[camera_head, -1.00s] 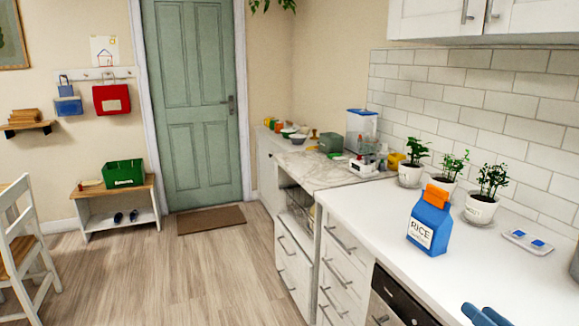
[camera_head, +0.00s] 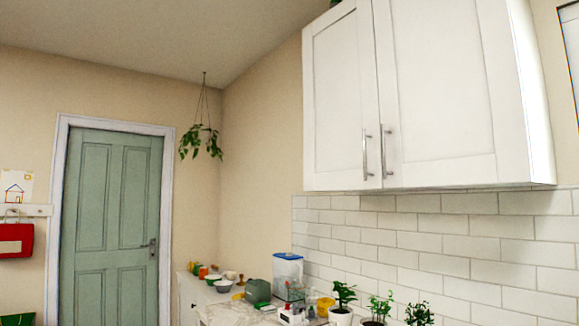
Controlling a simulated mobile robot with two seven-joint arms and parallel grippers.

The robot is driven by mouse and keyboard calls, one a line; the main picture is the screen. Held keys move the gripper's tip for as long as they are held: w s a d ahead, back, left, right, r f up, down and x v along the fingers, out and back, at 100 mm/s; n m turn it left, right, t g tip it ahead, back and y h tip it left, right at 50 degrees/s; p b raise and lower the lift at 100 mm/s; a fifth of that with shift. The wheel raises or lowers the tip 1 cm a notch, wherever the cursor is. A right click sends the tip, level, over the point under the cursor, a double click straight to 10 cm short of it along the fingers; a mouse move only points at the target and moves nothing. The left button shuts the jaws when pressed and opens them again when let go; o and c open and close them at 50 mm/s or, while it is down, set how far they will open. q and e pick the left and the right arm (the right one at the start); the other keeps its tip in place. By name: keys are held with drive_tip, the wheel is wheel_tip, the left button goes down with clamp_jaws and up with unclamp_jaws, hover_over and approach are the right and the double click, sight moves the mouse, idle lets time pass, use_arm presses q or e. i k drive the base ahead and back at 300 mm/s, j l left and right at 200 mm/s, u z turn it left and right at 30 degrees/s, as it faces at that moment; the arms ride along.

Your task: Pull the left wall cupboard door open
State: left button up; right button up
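The white wall cupboard hangs at the upper right on the tiled wall. Its left door (camera_head: 336,100) looks shut, with a vertical metal handle (camera_head: 367,154) near its lower right edge. The right door (camera_head: 440,90) also looks shut, with its own handle (camera_head: 387,152) close beside the left one. Neither of my grippers is in view.
Below the cupboard, potted plants (camera_head: 342,297) and a blue-lidded clear container (camera_head: 288,272) stand along the counter. A plant (camera_head: 201,141) hangs from the ceiling left of the cupboard. A green door (camera_head: 108,230) is at the left. The space before the cupboard looks clear.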

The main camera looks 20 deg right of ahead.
sight(343, 151)
drive_tip(key=z, duration=1.1)
drive_tip(key=i+j+z, duration=0.1)
drive_tip(key=j+z, duration=0.15)
drive_tip(key=z, duration=0.15)
drive_tip(key=i+j+z, duration=0.1)
drive_tip(key=j+z, duration=0.5)
drive_tip(key=z, duration=0.15)
drive_tip(key=j+z, duration=0.25)
drive_tip(key=j, duration=0.3)
drive_tip(key=k+j+z, duration=0.1)
drive_tip(key=j+z, duration=0.15)
drive_tip(key=j, duration=0.25)
